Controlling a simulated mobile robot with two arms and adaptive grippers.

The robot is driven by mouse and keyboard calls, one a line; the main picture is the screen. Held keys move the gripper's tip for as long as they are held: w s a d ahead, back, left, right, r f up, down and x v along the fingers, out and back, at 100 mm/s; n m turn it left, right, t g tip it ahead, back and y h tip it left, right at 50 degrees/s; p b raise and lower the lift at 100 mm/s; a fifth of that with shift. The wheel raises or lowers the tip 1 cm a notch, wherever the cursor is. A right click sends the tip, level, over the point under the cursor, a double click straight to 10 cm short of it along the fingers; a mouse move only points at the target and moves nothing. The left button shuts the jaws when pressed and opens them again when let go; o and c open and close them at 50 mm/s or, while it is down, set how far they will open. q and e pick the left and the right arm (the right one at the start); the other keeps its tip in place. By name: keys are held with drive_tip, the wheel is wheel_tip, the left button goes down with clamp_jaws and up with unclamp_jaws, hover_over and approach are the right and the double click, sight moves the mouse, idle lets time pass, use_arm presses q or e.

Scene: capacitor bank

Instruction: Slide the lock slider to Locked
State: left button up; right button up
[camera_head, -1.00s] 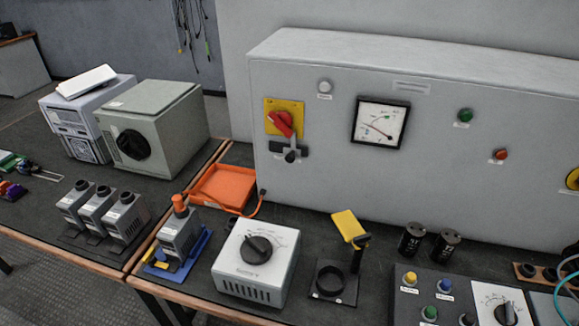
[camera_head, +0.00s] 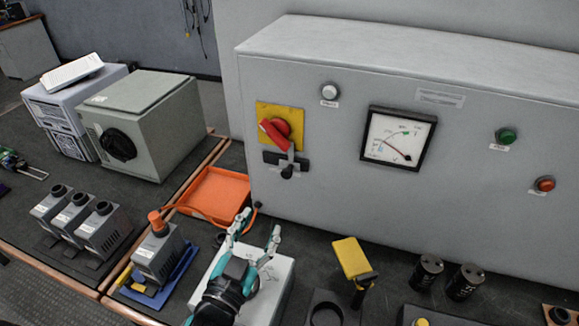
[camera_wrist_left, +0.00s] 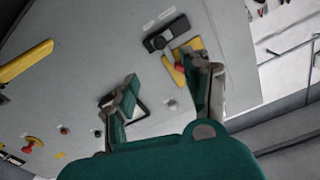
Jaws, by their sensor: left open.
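The lock slider (camera_head: 287,171) is a black knob on a short black horizontal bar on the front of the grey cabinet (camera_head: 345,200). It sits just below the red rotary handle (camera_head: 275,133) on its yellow plate (camera_head: 293,116). The knob shows near the middle of the bar. The slider also appears in the left wrist view (camera_wrist_left: 165,33), beyond the fingers. My left gripper (camera_head: 258,228) is open and empty, below and slightly left of the slider, apart from it, over the white dial box. Its two fingers show in the left wrist view (camera_wrist_left: 168,90). My right gripper is not in view.
The white dial box (camera_head: 275,285) is partly hidden by my left gripper. An orange tray (camera_head: 215,192) lies left of it, and a yellow-topped stand (camera_head: 350,257) stands to the right. An analog meter (camera_head: 397,138) is right of the slider. The space before the slider is clear.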

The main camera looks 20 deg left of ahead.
sight(285, 175)
use_arm(q)
drive_tip(key=w+p, duration=0.1)
drive_tip(key=w, duration=0.5)
drive_tip(key=w+p, duration=0.1)
drive_tip(key=w, duration=0.4)
drive_tip(key=shift+w+d+r, duration=0.15)
drive_tip(key=shift+w+d, duration=0.05)
drive_tip(key=shift+w, duration=0.2)
drive_tip(key=w, duration=0.3)
drive_tip(key=shift+w+p, duration=0.3)
drive_tip(key=shift+w, duration=0.35)
drive_tip(key=shift+w+d, duration=0.1)
drive_tip(key=shift+w, duration=0.05)
clamp_jaws()
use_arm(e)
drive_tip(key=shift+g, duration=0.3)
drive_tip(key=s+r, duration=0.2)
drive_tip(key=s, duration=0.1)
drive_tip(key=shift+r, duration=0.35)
